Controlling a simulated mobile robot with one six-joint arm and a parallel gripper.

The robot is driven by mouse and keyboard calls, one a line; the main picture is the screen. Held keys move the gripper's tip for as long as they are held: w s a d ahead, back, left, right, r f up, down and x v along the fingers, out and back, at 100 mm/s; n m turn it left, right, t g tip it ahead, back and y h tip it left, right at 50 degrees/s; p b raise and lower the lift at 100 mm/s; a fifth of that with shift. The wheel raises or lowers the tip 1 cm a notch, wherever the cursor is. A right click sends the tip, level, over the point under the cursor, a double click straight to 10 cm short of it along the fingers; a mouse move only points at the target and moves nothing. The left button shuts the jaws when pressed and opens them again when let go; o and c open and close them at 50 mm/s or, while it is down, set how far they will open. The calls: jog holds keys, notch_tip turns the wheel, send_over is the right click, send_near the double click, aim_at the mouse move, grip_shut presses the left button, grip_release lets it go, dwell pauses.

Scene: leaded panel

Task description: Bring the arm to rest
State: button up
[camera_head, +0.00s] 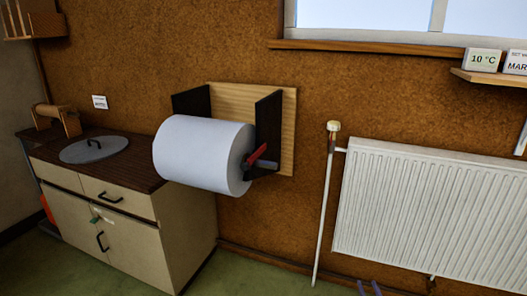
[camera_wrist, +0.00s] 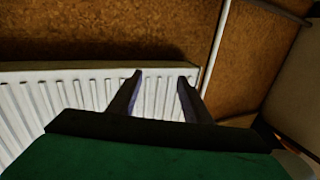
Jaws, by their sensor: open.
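My gripper (camera_wrist: 160,80) shows in the wrist view with its two fingers apart and nothing between them. The white radiator (camera_wrist: 85,92) lies behind the fingers in that view, and brown wall shows above it. In the head view only the tips of my gripper (camera_head: 369,288) show at the bottom edge, in front of the wall below the left part of the radiator (camera_head: 425,215). The rest of my arm is out of the head view.
A large white paper roll (camera_head: 200,152) hangs on a wooden wall bracket (camera_head: 288,130). A cabinet (camera_head: 190,225) with a dark top stands at left. A thin white pipe (camera_head: 324,220) runs down beside the radiator. A shelf (camera_head: 490,78) holds small signs at upper right.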

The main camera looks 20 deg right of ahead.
jog(key=w+a+r+g+y+p, duration=0.1)
jog(key=w+a+p, duration=0.15)
jog(key=a, duration=0.75)
jog(key=w+a+r+n+g+y+p, duration=0.1)
jog(key=w+a+g+p, duration=0.15)
jog(key=a, duration=0.65)
jog(key=w+a+r+y+p, duration=0.1)
jog(key=w+a, duration=0.2)
jog(key=a, duration=0.7)
jog(key=s+a+f+n+g+p, duration=0.1)
jog(key=s+a+f+g+p, duration=0.15)
jog(key=s+a+g, duration=0.6)
jog(key=s+a+r+g, duration=0.1)
jog(key=s+a+g, duration=0.2)
jog(key=s, duration=0.8)
jog(key=s+a+r+n+g+y+p, duration=0.1)
jog(key=s+a+g, duration=0.3)
jog(key=s, duration=0.8)
jog(key=s+a+r+g+p, duration=0.1)
jog(key=s+a+r+g, duration=0.2)
jog(key=s, duration=0.9)
jog(key=a, duration=0.2)
jog(key=shift+a+n+g+y, duration=0.3)
jog(key=shift+a+g, duration=0.05)
jog(key=shift+g, duration=0.05)
jog(key=shift+s, duration=0.1)
jog(key=shift+c, duration=0.6)
